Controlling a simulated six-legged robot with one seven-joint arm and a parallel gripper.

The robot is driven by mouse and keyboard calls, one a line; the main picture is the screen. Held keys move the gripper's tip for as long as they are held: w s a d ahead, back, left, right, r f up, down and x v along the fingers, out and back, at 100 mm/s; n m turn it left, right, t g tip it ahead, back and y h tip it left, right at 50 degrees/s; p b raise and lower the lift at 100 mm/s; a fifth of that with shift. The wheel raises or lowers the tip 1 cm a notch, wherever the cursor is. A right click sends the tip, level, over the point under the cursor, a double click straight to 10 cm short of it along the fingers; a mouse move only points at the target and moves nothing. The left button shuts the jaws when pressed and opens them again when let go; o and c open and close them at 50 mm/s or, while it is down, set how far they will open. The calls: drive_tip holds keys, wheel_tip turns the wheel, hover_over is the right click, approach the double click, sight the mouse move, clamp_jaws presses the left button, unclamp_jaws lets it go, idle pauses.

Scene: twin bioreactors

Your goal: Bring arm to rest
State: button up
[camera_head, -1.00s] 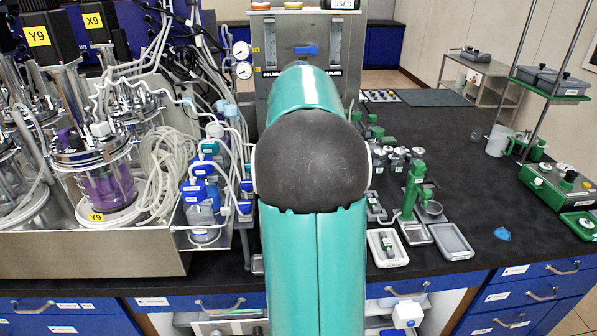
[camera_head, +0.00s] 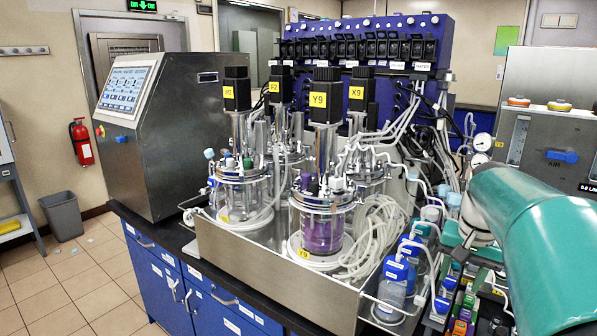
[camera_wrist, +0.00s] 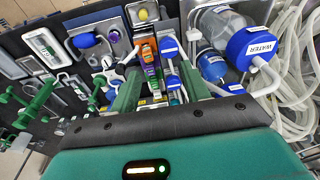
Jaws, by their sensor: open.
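My arm (camera_head: 535,235) fills the right edge of the head view as a teal link, and its far end runs behind itself. In the wrist view my gripper (camera_wrist: 160,86) shows two green fingers standing apart, with nothing held between them. Beyond the fingers are small orange, green and purple labelled items (camera_wrist: 151,66) and a blue-and-white row beside them. I cannot tell how far the fingertips are from these. The gripper itself is not clear in the head view.
Glass bioreactor vessels (camera_head: 322,215) stand in a steel tray (camera_head: 270,270) left of my arm. A control cabinet (camera_head: 145,130) stands far left.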

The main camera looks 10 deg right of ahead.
drive_tip(key=s+a+f+n+t, duration=0.1)
drive_tip(key=s+a+n, duration=0.2)
drive_tip(key=a, duration=0.6)
drive_tip(key=s+a+f+n+t, duration=0.1)
drive_tip(key=s+a+f+n, duration=0.1)
drive_tip(key=a, duration=0.7)
drive_tip(key=s+a+f+n+t, duration=0.1)
drive_tip(key=s+a+n, duration=0.3)
drive_tip(key=a, duration=0.5)
drive_tip(key=shift+s+f+t+y, duration=0.4)
drive_tip(key=shift+s+t, duration=0.15)
drive_tip(key=shift+t, duration=0.05)
drive_tip(key=shift+a, duration=0.1)
